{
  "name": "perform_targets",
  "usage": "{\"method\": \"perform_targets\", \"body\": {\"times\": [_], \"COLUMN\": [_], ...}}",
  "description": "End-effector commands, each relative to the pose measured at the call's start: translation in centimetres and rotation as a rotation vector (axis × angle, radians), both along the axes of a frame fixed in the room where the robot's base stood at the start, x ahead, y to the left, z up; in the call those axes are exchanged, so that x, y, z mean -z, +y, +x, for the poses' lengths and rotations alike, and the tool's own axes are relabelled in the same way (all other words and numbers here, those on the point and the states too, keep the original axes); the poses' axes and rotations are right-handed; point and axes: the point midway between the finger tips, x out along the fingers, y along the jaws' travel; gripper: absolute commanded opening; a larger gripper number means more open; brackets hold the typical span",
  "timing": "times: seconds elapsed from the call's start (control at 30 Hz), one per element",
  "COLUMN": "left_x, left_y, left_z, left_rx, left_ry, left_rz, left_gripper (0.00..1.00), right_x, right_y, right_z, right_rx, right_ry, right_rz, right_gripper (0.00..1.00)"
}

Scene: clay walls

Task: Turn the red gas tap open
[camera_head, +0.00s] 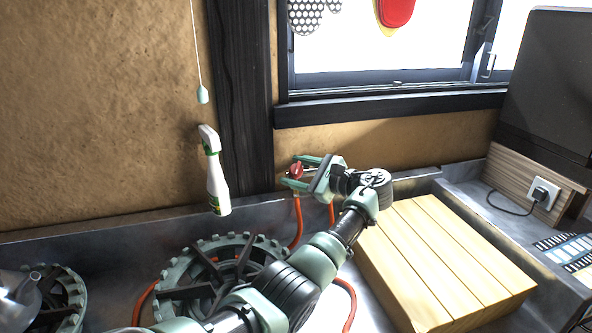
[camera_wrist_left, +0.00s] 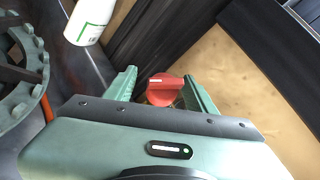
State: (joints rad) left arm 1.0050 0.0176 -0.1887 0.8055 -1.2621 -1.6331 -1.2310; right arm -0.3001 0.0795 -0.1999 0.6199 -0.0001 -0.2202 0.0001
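The red gas tap (camera_head: 296,170) is on the clay wall near the dark post, above orange hoses. My left gripper (camera_head: 303,172) reaches it from the right, with its green fingers apart on either side of the red knob. In the left wrist view the red tap (camera_wrist_left: 165,88) sits between the fingertips of the left gripper (camera_wrist_left: 163,85). A white line shows on its red handle. My right gripper is not in view.
A toothed green burner ring (camera_head: 190,262) lies below. A wooden slatted block (camera_head: 445,262) is at right. A pull cord (camera_head: 202,95) hangs above the bottle.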

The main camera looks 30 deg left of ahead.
Motion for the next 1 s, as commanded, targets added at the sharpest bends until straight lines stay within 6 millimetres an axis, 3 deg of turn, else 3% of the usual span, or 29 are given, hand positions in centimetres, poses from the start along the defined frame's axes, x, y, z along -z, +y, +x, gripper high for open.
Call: {"method": "perform_targets", "body": {"times": [0.33,0.7,1.0], "left_x": [-0.4,-1.1,-1.3], "left_y": [-0.5,-6.3,-7.7], "left_z": [0.1,-0.5,-0.7], "left_rx": [0.004,0.004,0.001], "left_ry": [-0.006,-0.005,-0.003], "left_rz": [0.003,0.003,0.003], "left_gripper": [0.55,0.55,0.55], "right_x": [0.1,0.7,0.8], "right_y": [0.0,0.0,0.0], "right_z": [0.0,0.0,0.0], "right_rx": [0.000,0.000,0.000], "right_ry": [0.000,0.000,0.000], "right_rz": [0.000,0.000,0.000], "right_gripper": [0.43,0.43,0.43]}}
